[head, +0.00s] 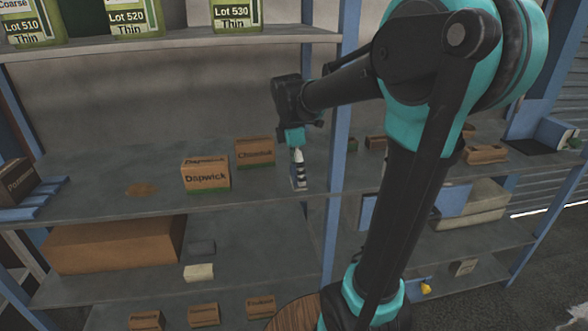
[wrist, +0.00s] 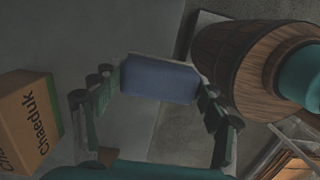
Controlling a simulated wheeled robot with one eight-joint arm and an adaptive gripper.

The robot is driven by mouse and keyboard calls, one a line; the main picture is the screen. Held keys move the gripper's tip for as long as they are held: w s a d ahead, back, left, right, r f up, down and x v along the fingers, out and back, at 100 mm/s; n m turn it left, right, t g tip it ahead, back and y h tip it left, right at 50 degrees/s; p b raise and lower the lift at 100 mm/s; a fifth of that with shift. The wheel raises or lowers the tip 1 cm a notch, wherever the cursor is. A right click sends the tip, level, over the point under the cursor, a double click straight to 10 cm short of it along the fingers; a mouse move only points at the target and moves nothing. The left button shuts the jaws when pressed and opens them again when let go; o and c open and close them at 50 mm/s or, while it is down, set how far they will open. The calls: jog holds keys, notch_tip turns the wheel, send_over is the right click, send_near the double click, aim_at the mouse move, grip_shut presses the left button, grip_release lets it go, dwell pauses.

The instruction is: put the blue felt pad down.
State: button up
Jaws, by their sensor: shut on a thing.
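The blue felt pad (wrist: 160,82) is between the two fingers of my gripper (wrist: 158,88) in the wrist view, gripped at its left and right edges. A pale strip runs along its far edge. In the head view my gripper (head: 298,172) points down over the grey middle shelf (head: 230,205), near its front edge and just left of a blue upright. The pad cannot be made out clearly there. Whether it touches the shelf cannot be told.
A brown carton marked Chaeduk (wrist: 30,120) stands left of my gripper; it also shows in the head view (head: 255,151). A Dapwick carton (head: 206,175) is farther left. A wooden barrel (wrist: 245,65) stands below, beyond the shelf edge. Shelf space before the cartons is clear.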

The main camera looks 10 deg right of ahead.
aim_at(294, 168)
jog(key=w, duration=0.7)
jog(key=shift+w, duration=0.15)
jog(key=shift+f, duration=1.75)
jog(key=shift+f, duration=0.1)
jog(key=o, duration=1.3)
jog(key=r, duration=0.5)
jog(key=a+r, duration=0.1)
jog(key=r, duration=0.1)
jog(key=shift+r, duration=0.35)
